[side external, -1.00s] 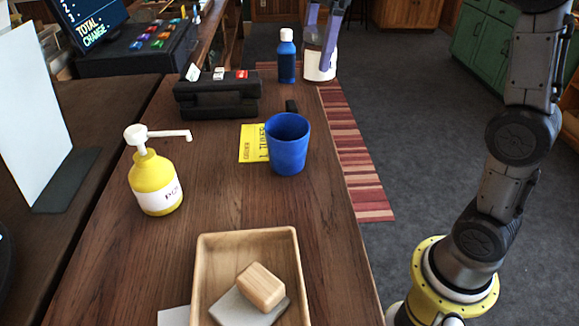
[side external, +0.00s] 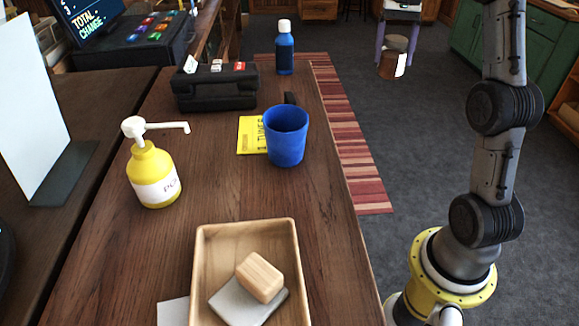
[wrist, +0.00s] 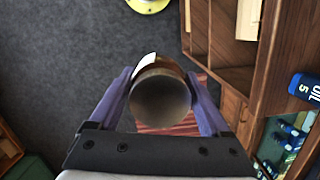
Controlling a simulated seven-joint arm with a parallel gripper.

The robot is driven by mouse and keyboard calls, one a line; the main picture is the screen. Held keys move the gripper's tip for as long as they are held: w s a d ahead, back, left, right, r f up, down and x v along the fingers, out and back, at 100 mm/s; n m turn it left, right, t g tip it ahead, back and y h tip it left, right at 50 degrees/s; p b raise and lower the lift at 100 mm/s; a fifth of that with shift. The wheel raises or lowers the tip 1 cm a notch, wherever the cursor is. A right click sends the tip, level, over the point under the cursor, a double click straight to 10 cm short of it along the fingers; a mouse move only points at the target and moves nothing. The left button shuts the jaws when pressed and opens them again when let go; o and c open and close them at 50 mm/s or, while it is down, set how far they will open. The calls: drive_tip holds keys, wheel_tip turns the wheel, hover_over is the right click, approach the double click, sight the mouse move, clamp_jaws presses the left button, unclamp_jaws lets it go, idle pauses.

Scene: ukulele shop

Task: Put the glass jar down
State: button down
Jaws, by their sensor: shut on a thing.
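The glass jar (side external: 392,65) is brownish with a white label and a greyish round top. My gripper (side external: 396,48) has purple fingers on either side of it and is shut on it. In the side view the jar hangs beyond the far right of the counter, seen against the grey floor. In the wrist view the jar (wrist: 160,100) sits between the two fingers (wrist: 163,88), its round top facing the camera. What lies directly under the jar is hidden there.
The wooden counter (side external: 220,190) holds a blue cup (side external: 286,140), yellow pump bottle (side external: 153,175), blue bottle (side external: 285,52), black case (side external: 215,90), yellow card (side external: 250,135) and wooden tray (side external: 204,260) with a block. A red striped strip (side external: 350,140) runs along its right side.

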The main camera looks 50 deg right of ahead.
sight(395, 62)
drive_tip(key=n, duration=0.3)
drive_tip(key=shift+d+r, duration=0.1)
drive_tip(key=shift+s+f, duration=0.15)
drive_tip(key=shift+f, duration=0.15)
drive_tip(key=a, duration=0.1)
drive_tip(key=s, duration=0.1)
drive_tip(key=a, duration=0.1)
drive_tip(key=shift+s+a+f, duration=0.25)
drive_tip(key=shift+a+f, duration=0.1)
drive_tip(key=shift+f, duration=0.05)
drive_tip(key=s+a+r+n, duration=0.1)
drive_tip(key=s+a+n, duration=0.2)
drive_tip(key=s+a, duration=0.45)
drive_tip(key=s+a+n+h, duration=0.1)
drive_tip(key=s+a+n, duration=0.3)
drive_tip(key=a, duration=0.7)
drive_tip(key=s+a+r+n, duration=0.1)
drive_tip(key=s+a, duration=0.6)
drive_tip(key=a, duration=0.3)
drive_tip(key=shift+g, duration=0.4)
drive_tip(key=w+a, duration=2.2)
drive_tip(key=shift+w+a+f, duration=0.2)
drive_tip(key=shift+f, duration=0.05)
drive_tip(key=shift+s+d+f, duration=0.1)
drive_tip(key=shift+f, duration=0.15)
drive_tip(key=shift+f, duration=0.1)
